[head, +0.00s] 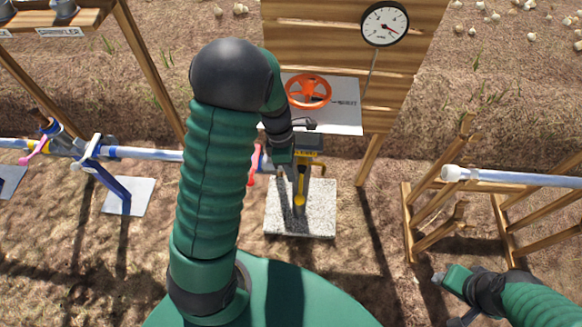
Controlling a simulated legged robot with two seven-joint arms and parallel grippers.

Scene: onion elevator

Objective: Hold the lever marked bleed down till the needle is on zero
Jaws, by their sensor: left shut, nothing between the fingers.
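A round white gauge (385,23) is on the wooden board; its black needle points to the lower right and a red mark shows, but the numbers are too small to read. Below the board a dark valve unit with a yellow label (306,154) stands on a post over a speckled slab. A yellow-ended handle (299,199) hangs down in front of the post. No bleed marking is readable. My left gripper (285,172) is shut and empty, close by the valve unit's left side; contact cannot be told. My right gripper (448,299) is low at right, away from the unit; its opening is unclear.
An orange handwheel (308,92) sits on a white labelled panel (345,103) behind the unit. A pipe (140,153) with coloured valve handles runs in from the left. A pipe end on wooden racks (458,173) is at right.

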